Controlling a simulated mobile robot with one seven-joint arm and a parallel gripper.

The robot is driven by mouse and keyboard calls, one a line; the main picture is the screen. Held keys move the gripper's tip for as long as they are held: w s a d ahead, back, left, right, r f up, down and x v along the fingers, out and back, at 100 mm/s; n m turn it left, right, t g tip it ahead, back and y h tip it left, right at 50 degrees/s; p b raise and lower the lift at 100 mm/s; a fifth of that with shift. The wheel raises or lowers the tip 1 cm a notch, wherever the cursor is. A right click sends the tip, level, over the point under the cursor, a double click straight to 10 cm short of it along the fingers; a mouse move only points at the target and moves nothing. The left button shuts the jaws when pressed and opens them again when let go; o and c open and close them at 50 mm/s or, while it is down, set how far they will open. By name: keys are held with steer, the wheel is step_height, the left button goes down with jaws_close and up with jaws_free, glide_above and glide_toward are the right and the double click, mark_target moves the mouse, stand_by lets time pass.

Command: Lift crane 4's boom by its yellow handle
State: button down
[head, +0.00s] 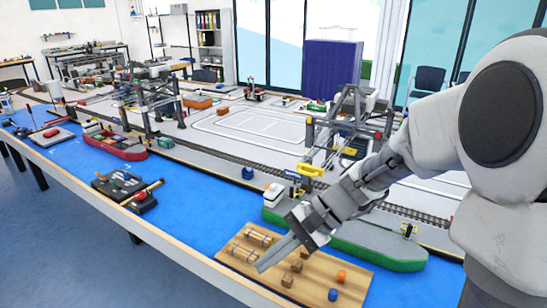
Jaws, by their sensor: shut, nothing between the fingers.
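A grey gantry crane (347,112) stands on rails at the right centre, partly behind my arm. A yellow handle (311,169) shows at its lower front, at the end of what looks like its boom. I cannot read a number on this crane. A second gantry crane (150,98) stands on the left. My gripper (262,267) is shut and empty, pointing down-left. In the picture it overlaps the wooden board, left of and nearer than the yellow handle. Its height above the board is hard to tell.
The wooden board (350,282) holds small cubes and rods. A green ship (375,250) lies partly behind my arm. A red ship (115,143) and a dark tray (118,185) are further left. The blue table surface (205,205) between tray and board is clear.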

steer(key=w+d+f+m+t+y+b, duration=0.2)
steer(key=w+m+t+y, duration=0.1)
steer(key=w+m+y, duration=0.25)
steer(key=w+d+f+m+t+y+b, duration=0.2)
steer(key=w+m+y, duration=0.2)
steer(key=w+y, duration=0.15)
steer(key=w+d+f+m+t+h+b, duration=0.1)
steer(key=w+d+m+t, duration=0.3)
steer(key=d+m+t, duration=0.2)
steer(key=w+d+f+m+t+h+b, duration=0.1)
steer(key=w+d+f+m+t, duration=0.1)
steer(key=d+m+t, duration=0.4)
steer(key=w+d+t, duration=0.1)
steer(key=t, duration=0.3)
steer(key=shift+w+d+f+m, duration=0.15)
steer(key=shift+w+d+m, duration=0.15)
steer(key=shift+w+m, duration=0.1)
steer(key=x, duration=1)
steer(key=shift+b, duration=0.3)
steer(key=shift+w, duration=0.1)
